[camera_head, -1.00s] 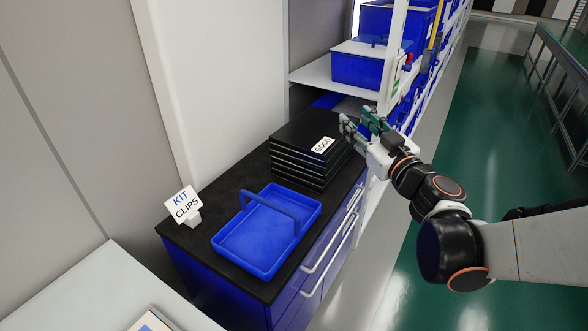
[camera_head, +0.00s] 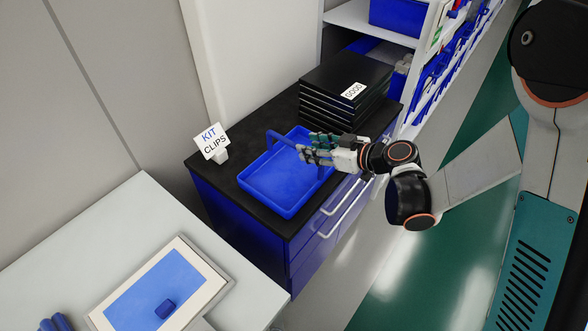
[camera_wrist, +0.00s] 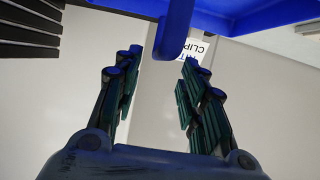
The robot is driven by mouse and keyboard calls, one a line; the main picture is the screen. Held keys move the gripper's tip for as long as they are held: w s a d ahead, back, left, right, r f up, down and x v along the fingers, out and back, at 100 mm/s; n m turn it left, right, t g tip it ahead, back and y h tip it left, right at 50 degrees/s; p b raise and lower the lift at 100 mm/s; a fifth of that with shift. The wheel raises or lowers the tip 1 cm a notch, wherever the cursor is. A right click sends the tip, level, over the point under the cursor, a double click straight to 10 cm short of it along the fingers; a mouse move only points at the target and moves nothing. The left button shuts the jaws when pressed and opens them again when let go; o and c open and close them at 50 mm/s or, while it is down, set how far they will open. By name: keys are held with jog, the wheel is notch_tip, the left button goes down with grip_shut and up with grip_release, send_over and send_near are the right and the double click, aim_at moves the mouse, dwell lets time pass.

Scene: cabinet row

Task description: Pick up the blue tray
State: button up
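The blue tray (camera_head: 268,188) rests on the black top of a blue drawer cabinet, with its hoop handle (camera_head: 275,140) standing up across it. My gripper (camera_head: 312,147) reaches in from the right, over the tray's right side at the handle. In the wrist view my gripper (camera_wrist: 160,60) is open, its two green-padded fingers apart. The blue handle (camera_wrist: 175,28) comes down from the top there, its lower end at the gap between the fingertips. I cannot tell whether it touches a finger. In the head view the fingers hide part of the handle and tray rim.
A stack of black trays (camera_head: 345,85) with a "GOOD" label stands just behind the tray. A "KIT CLIPS" sign (camera_head: 212,142) stands to its left. A pale table (camera_head: 130,215) with a framed blue panel (camera_head: 155,290) is in front. Shelving with blue bins (camera_head: 395,15) rises behind.

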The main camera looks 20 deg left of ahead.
aim_at(294, 143)
jog(key=shift+x, duration=1.15)
jog(key=b+x, duration=0.2)
jog(key=x, duration=0.3)
jog(key=shift+f, duration=0.15)
grip_shut()
